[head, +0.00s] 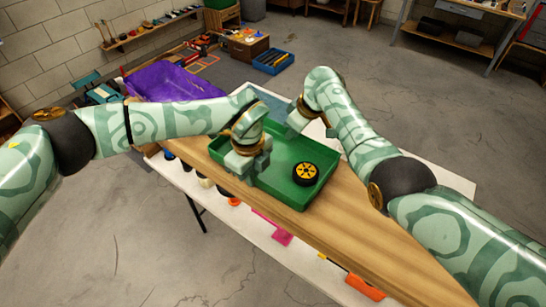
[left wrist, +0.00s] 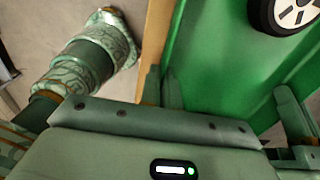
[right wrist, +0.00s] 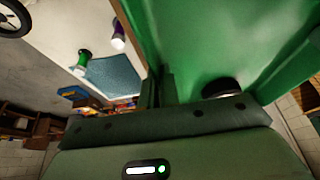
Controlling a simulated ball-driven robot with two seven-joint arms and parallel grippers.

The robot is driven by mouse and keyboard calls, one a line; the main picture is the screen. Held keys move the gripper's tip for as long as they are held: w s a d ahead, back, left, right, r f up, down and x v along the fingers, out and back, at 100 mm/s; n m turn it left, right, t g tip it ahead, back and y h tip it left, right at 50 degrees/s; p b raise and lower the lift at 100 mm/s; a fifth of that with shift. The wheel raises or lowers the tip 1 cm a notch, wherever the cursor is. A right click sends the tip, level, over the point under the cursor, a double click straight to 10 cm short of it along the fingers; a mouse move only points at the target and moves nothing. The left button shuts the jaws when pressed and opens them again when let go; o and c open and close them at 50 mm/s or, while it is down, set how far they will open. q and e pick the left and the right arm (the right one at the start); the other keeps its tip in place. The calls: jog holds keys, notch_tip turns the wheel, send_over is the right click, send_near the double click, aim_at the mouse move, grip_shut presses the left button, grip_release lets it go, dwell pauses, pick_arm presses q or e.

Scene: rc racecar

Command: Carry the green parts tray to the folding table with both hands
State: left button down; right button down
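The green parts tray (head: 283,190) is over the wooden bench top in the head view, with a black wheel with a yellow hub (head: 305,173) inside it. I cannot tell whether it touches the wood. My left gripper (head: 248,172) is at its near-left wall; in the left wrist view its fingers (left wrist: 160,88) close on both sides of that wall. My right gripper (head: 300,122) is at the opposite wall; in the right wrist view its fingers (right wrist: 158,90) pinch that wall. The white folding table (head: 262,238) lies beneath and beyond the wood, partly hidden.
A blue mat (right wrist: 112,75) shows in the right wrist view. Open concrete floor surrounds the tables.

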pick_arm(q)
jog(key=shift+r, duration=0.15)
pick_arm(e)
jog(key=shift+r, duration=0.1)
